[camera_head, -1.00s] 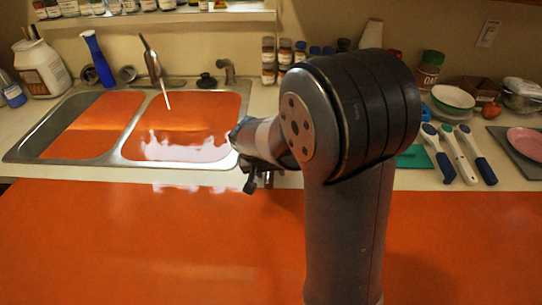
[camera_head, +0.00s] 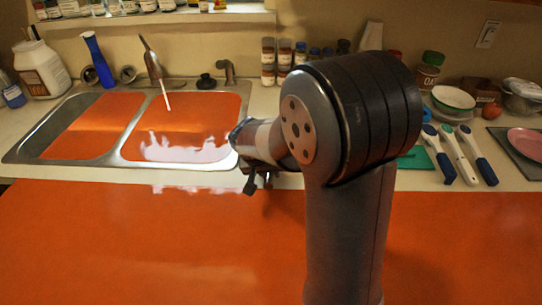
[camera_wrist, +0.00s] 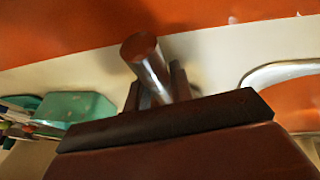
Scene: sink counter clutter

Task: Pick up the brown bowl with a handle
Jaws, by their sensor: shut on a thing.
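My gripper (camera_head: 258,184) hangs low over the counter's front edge, just right of the sink, in the head view. In the wrist view my gripper (camera_wrist: 155,90) is shut on a shiny cylindrical handle (camera_wrist: 150,70) with a round brown end. The handle stands out between the two fingers, tilted toward the upper left of the picture.
The double sink (camera_head: 112,150) lies left of my gripper. A green block (camera_head: 412,158), several blue-and-white handled utensils (camera_head: 457,155) and a white-green bowl (camera_head: 453,99) are to the right. Jars (camera_head: 284,62) line the wall. The orange front surface (camera_head: 130,245) is clear.

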